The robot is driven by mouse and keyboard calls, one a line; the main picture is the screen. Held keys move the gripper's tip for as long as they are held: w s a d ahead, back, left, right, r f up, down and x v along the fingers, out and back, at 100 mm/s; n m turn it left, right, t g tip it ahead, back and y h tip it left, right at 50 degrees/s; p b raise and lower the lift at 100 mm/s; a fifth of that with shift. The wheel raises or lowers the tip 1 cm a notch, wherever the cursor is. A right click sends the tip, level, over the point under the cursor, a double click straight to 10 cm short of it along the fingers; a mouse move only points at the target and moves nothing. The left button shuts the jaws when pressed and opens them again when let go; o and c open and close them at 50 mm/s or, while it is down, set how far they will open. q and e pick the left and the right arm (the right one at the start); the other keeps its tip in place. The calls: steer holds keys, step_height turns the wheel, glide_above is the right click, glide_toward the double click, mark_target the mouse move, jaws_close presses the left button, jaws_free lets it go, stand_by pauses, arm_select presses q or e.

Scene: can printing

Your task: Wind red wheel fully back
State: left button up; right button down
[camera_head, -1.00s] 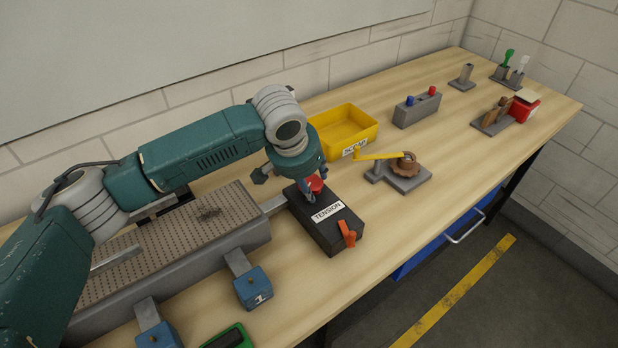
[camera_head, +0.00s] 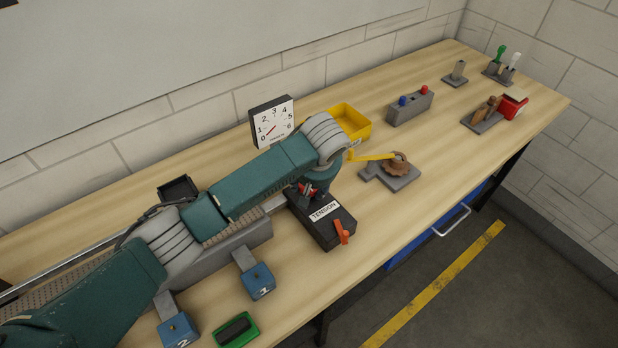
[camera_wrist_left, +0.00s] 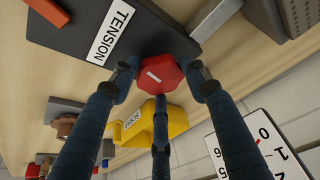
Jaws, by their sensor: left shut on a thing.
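The red wheel (camera_wrist_left: 160,74) sits on top of the dark box labelled TENSION (camera_head: 324,232). In the left wrist view it is a red knob with a pale mark on its face. My left gripper (camera_wrist_left: 164,85) is shut on it, with dark fingers around its rim. In the head view my left gripper (camera_head: 308,190) is over the far end of the box and hides most of the wheel. A square white dial (camera_head: 274,122) stands behind; its red needle points to the lower left, near the low numbers. My right gripper is not in view.
An orange lever (camera_head: 342,232) is on the box's near end. A yellow bin (camera_head: 352,120) and a crank with a yellow handle (camera_head: 398,166) stand to the right. Blue blocks (camera_head: 258,281) and a green-framed item (camera_head: 236,331) lie in front.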

arm_select(q)
steer(key=shift+w+r+n, duration=0.35)
steer(key=shift+r+n, duration=0.05)
steer(key=o, duration=1.1)
steer(key=shift+o, duration=0.2)
steer(key=shift+f, duration=0.2)
steer(key=shift+s, duration=0.1)
steer(key=v, duration=1.2)
steer(key=shift+d, duration=0.2)
steer(key=shift+f, duration=0.1)
